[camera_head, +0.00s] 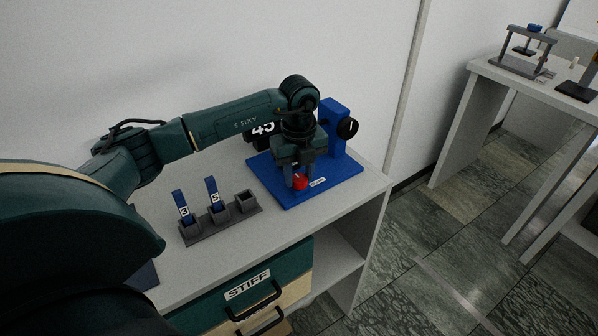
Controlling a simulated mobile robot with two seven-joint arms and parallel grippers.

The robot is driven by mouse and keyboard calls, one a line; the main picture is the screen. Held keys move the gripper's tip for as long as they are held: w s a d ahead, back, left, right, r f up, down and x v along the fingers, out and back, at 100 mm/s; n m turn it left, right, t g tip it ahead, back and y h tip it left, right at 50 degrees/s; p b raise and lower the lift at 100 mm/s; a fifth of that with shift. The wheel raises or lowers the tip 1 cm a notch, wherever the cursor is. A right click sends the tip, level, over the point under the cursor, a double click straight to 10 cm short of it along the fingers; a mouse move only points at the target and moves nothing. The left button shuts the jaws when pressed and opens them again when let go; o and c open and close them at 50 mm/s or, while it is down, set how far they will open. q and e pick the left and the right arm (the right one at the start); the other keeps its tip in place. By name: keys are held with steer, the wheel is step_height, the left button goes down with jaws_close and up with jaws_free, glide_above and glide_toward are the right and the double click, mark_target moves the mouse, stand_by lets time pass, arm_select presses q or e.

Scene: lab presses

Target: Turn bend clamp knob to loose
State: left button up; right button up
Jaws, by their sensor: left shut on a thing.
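A blue press with a flat base (338,173) and an upright post (335,127) stands on the white bench. A red knob (299,182) sits low on the base, beside a small white label. A black dial (348,128) with a white mark is on the post's right side. My left gripper (299,173) points down from above and is shut on the red knob, hiding its upper part. My right gripper is not in view.
A grey rack (221,218) holds blue pieces marked 3 and 5, with one empty slot. A drawer labelled STIFF (248,285) is below the bench top (345,201). A second bench (480,68) with other devices stands at the right.

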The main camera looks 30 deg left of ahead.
mark_target(299, 178)
arm_select(q)
steer(key=o, duration=1)
step_height(299, 178, up, 13)
steer(key=b, duration=0.1)
steer(key=shift+r, duration=0.15)
steer(key=shift+d, duration=0.1)
